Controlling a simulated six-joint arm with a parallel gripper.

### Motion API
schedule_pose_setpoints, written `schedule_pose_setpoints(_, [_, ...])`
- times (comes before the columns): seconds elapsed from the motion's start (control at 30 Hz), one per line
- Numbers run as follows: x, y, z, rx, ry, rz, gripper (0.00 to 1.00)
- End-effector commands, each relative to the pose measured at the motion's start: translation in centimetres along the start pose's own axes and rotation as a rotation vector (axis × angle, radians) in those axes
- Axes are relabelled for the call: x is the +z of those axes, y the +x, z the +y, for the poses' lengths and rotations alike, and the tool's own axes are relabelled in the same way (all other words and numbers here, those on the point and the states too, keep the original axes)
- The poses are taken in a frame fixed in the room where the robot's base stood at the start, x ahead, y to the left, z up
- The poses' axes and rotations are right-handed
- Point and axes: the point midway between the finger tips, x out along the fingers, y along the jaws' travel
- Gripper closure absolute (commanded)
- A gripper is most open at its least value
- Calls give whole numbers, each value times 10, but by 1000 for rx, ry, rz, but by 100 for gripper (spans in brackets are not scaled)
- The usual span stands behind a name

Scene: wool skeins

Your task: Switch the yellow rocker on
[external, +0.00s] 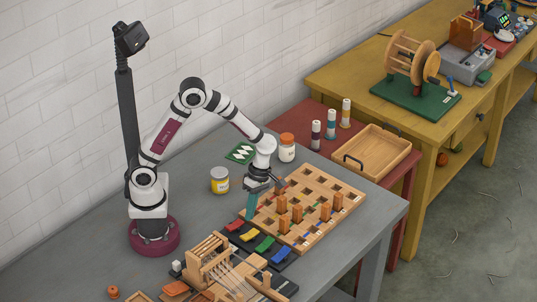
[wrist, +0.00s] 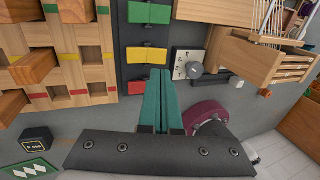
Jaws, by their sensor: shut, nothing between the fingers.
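The yellow rocker (wrist: 147,55) sits between the green rocker (wrist: 149,13) and the red rocker (wrist: 145,87) on a dark panel in the wrist view. In the external view the yellow rocker (external: 249,236) is in the same row, with a blue rocker (external: 280,254) at the near end. My gripper (external: 249,216) points down at the red and yellow end of the row. Its teal fingers (wrist: 160,71) are together and empty. In the wrist view their tips appear beside the yellow rocker's edge and overlap part of the red one. I cannot tell contact or which way the yellow rocker is tilted.
A wooden board (external: 345,197) with square holes and several orange-brown blocks lies beside the panel. A small wooden loom (external: 211,257) stands on the other side. A yellow-labelled can (external: 219,181) and a white jar (external: 287,150) stand behind. Grey table is clear near my base.

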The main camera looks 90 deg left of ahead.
Motion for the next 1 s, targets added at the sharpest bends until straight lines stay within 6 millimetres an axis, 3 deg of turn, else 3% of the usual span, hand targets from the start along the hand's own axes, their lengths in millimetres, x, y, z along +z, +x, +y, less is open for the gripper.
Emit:
schedule_pose_setpoints(0.13, [-1,31,-1,-4,-1,3,100])
schedule_pose_setpoints(0.33, [0,56,0,-1,0,1,100])
schedule_pose_setpoints(1.0, [0,67,-2,0,1,-1,100])
